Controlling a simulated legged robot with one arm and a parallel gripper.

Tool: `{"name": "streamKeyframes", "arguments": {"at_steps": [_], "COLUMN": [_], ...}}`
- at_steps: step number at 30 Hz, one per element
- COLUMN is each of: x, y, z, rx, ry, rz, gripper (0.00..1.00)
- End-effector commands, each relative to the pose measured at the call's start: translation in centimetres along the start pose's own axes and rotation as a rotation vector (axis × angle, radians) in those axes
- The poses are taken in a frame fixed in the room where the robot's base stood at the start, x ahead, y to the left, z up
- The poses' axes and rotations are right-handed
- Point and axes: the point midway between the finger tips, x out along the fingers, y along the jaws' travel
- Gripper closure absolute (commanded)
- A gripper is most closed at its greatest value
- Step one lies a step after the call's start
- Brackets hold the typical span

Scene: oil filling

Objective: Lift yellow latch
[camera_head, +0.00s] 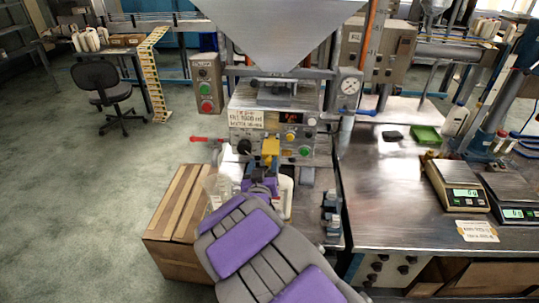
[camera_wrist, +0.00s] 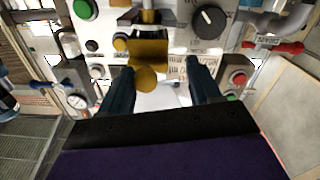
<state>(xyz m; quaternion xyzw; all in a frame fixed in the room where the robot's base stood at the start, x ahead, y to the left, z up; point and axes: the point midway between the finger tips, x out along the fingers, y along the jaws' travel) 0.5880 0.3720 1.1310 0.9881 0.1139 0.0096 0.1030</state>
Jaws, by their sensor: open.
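The yellow latch (camera_head: 270,147) is on the front of the filling machine's control panel, near the middle. In the wrist view the latch (camera_wrist: 148,55) shows as a yellow block with a rounded end. My gripper (camera_head: 262,175) is in front of and just below the latch in the head view. In the wrist view my gripper (camera_wrist: 162,72) is open, its two dark fingers apart. The latch's rounded end shows between the fingers, nearer the left one. I cannot tell whether either finger touches it.
A white container (camera_head: 285,195) stands below.

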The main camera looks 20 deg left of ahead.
Motion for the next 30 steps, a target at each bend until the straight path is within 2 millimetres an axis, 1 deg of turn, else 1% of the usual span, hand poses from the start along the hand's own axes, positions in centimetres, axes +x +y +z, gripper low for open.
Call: {"name": "streamKeyframes", "arguments": {"at_steps": [1, 7, 13, 18, 27, 29, 30], "x": [-0.06, -0.2, -0.06, 0.04, -0.09, -0.11, -0.12], "y": [-0.12, 0.58, -0.15, -0.36, -0.08, -0.11, -0.13], "z": [-0.26, -0.37, -0.3, -0.23, -0.28, -0.28, -0.28], "rx": [0.001, 0.007, 0.002, 0.0, 0.002, 0.002, 0.001], "ry": [0.004, 0.005, 0.005, 0.004, 0.004, 0.004, 0.004], "rz": [-0.007, -0.007, -0.006, -0.006, -0.011, -0.01, -0.009], "gripper": [0.48, 0.48, 0.49, 0.65, 0.94, 0.99, 1.0]}}
